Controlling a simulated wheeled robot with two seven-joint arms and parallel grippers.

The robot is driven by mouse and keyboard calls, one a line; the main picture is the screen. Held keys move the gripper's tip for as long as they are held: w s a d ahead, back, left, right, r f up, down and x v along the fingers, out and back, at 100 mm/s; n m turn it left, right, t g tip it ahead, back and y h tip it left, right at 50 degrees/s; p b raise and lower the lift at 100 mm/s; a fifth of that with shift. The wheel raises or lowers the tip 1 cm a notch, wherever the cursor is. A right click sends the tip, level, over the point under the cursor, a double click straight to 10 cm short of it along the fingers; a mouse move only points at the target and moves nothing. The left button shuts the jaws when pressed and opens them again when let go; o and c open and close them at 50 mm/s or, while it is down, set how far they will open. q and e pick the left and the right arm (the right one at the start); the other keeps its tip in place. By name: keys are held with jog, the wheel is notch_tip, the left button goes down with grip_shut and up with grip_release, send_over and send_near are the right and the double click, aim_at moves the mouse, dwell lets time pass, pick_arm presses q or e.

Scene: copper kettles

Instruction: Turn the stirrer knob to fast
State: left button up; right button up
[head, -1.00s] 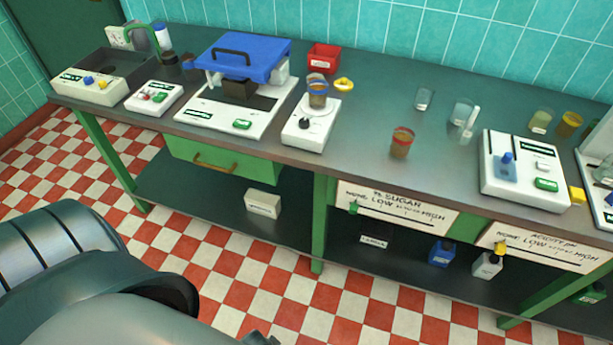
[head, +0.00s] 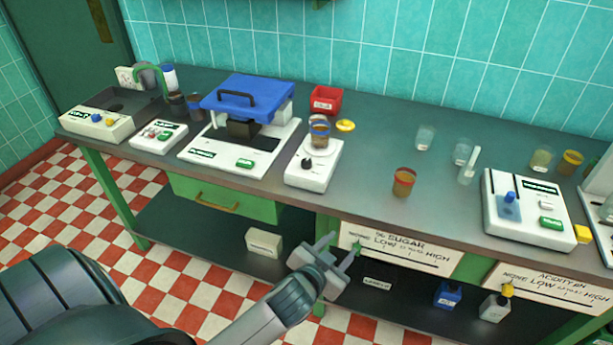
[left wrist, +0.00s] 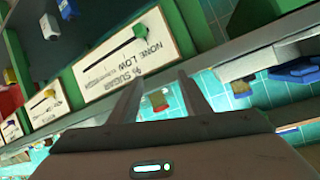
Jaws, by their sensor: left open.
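The stirrer (head: 313,172) is a white box on the bench with a beaker of brown liquid (head: 319,135) on its top. Its black knob (head: 306,162) is on the front part of the top; I cannot read its setting. My left gripper (head: 342,246) is open and empty. It is below and in front of the bench edge, near the sugar sign, apart from the stirrer. In the left wrist view the picture is turned over, and the open fingers (left wrist: 158,84) point toward the bench edge. A white body, probably the stirrer (left wrist: 245,64), shows right of them. My right gripper is out of view.
Left of the stirrer stands a white device (head: 270,150) with a blue lid. A red bin (head: 326,101) and yellow ring (head: 345,125) lie behind it. A beaker (head: 403,183) stands to the right. The sugar sign (head: 395,250) hangs below the bench edge.

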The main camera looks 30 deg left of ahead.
pick_arm(q)
jog(key=w+d+r+m+t+h, duration=0.35)
jog(key=w+r, duration=0.25)
jog(key=r, duration=0.4)
jog(key=w+d+r+m+t+h, duration=0.3)
jog(key=w+d+r+h, duration=0.15)
jog(key=r, duration=0.55)
jog(key=w+d+r+m+g+h, duration=0.2)
jog(key=d+r+m+g+h, duration=0.4)
jog(key=d+m+g+h, duration=0.75)
jog(key=w+a+f+m+g+y, duration=0.2)
jog(key=a+f+m+y, duration=0.2)
jog(key=a+y, duration=0.3)
jog(key=w+a+f+m+g+y, duration=0.25)
jog(key=a+y, duration=0.25)
jog(key=a, duration=0.3)
jog(key=a+r+n+g+y, duration=0.1)
jog(key=a+r+n+y, duration=0.1)
jog(key=a, duration=1.1)
jog(key=a+r+n+y, duration=0.3)
jog(key=a+y, duration=0.4)
jog(key=a, duration=0.6)
jog(key=shift+s+a+r+g, duration=0.35)
jog(key=shift+s+a+r, duration=0.1)
jog(key=shift+r, duration=0.45)
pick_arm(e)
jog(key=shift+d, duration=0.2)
